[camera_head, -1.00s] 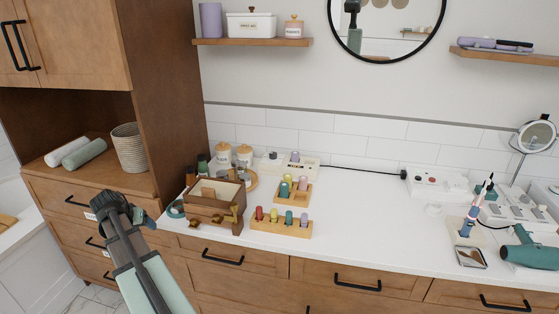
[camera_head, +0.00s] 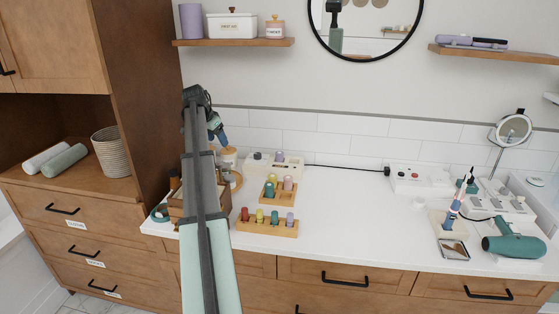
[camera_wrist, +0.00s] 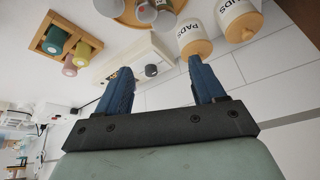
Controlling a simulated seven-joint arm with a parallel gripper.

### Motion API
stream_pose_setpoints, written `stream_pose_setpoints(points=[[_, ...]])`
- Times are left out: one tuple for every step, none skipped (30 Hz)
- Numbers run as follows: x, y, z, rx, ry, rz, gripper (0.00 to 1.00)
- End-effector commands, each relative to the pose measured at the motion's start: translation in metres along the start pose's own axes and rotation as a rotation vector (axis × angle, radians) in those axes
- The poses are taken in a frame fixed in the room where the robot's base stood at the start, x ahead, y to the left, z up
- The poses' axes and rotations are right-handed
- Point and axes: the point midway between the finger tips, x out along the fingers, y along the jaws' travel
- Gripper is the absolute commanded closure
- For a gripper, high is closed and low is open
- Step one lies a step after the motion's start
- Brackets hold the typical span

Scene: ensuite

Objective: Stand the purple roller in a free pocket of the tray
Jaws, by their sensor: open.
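The back wooden tray (camera_head: 291,197) holds a teal, a yellow and a pink roller; it also shows in the wrist view (camera_wrist: 47,20). I cannot tell clearly which of its pockets are free. Another purple roller (camera_head: 290,219) stands at the right end of the front wooden rack (camera_head: 262,229), beside teal, yellow and red ones. My gripper (camera_head: 217,131) is raised above the counter's left end, left of the rollers. In the wrist view its blue fingers (camera_wrist: 160,78) are apart with nothing between them.
A wooden box (camera_head: 177,200) stands at the counter's left end, partly hidden by my arm. White jars with wooden lids (camera_wrist: 195,38) stand near the wall. A white device (camera_head: 292,166) stands behind the tray. The middle of the counter (camera_head: 350,215) is clear.

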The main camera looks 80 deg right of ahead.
Motion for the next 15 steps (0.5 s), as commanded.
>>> stream_pose_setpoints(points=[[0.011, 0.005, -0.03, 0.037, -0.026, 0.021, 0.31], [0.017, 0.01, -0.043, 0.057, -0.042, 0.03, 0.31], [0.025, 0.018, -0.06, 0.083, -0.064, 0.044, 0.31], [0.03, 0.024, -0.074, 0.104, -0.081, 0.054, 0.31], [0.036, 0.03, -0.087, 0.124, -0.097, 0.062, 0.31], [0.043, 0.039, -0.103, 0.15, -0.119, 0.075, 0.31], [0.048, 0.046, -0.116, 0.17, -0.134, 0.083, 0.31], [0.053, 0.052, -0.127, 0.188, -0.15, 0.091, 0.31], [0.059, 0.061, -0.141, 0.21, -0.168, 0.101, 0.31], [0.063, 0.068, -0.151, 0.226, -0.181, 0.107, 0.31], [0.067, 0.074, -0.16, 0.24, -0.195, 0.113, 0.31], [0.072, 0.082, -0.171, 0.258, -0.209, 0.121, 0.31], [0.075, 0.087, -0.178, 0.269, -0.218, 0.125, 0.31], [0.077, 0.092, -0.184, 0.279, -0.228, 0.129, 0.31], [0.08, 0.098, -0.191, 0.292, -0.239, 0.134, 0.31]])
